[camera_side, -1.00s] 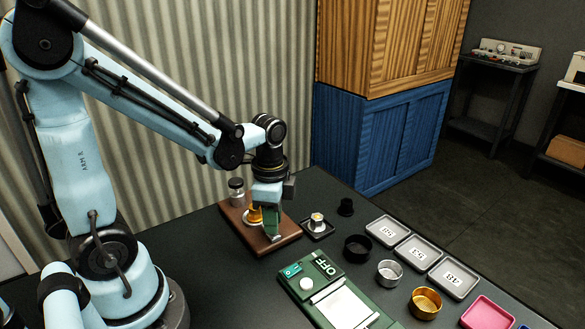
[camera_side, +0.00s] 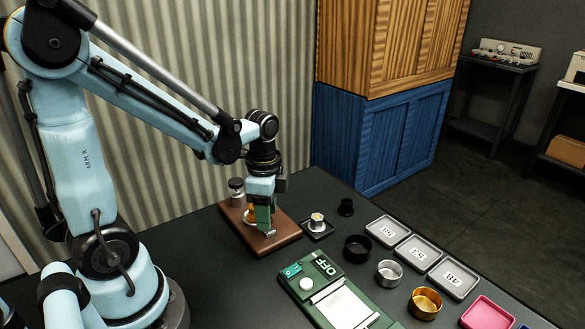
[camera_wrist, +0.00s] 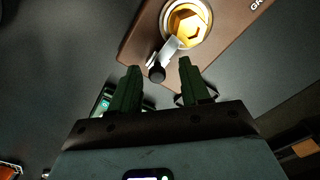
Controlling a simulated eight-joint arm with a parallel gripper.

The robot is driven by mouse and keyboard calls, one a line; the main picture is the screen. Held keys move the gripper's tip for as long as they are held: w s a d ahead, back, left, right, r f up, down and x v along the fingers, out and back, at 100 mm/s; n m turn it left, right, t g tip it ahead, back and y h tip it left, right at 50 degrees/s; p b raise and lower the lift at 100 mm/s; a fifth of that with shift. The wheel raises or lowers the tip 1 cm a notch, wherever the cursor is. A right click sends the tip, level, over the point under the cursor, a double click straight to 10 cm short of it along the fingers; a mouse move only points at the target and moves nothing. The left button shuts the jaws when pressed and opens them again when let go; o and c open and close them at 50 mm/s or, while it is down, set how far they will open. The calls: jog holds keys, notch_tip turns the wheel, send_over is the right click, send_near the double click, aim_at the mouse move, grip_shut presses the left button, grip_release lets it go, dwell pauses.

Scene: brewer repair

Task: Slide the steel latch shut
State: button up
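A brown board (camera_side: 285,237) carries a round fitting with a gold hexagonal piece (camera_wrist: 185,22). A short silver lever (camera_wrist: 167,50) with a black knob (camera_wrist: 157,73) reaches out from this fitting; it looks like the steel latch. My gripper (camera_wrist: 159,64) is over the board, its two dark green fingers apart, with the knob between them in the wrist view. Whether a finger touches the knob cannot be told. In the side view my gripper (camera_side: 265,229) points down and partly hides the gold piece; a small silver part shows by the fingertips.
A jar (camera_side: 236,190) stands at the board's far left corner. A small black tray with a metal piece (camera_side: 317,222) is close on the right. A green unit marked OFF (camera_side: 318,287) lies nearer the camera. Several cups and grey trays stand farther right.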

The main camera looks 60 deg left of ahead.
notch_tip(320, 180, up, 12)
dwell(0.9)
jog(key=shift+d, duration=0.1)
jog(key=d+f+n+t, duration=0.3)
jog(key=d+n+t, duration=0.3)
jog(key=n, duration=0.3)
jog(key=shift+f+t, duration=0.15)
jog(key=shift+t, duration=0.45)
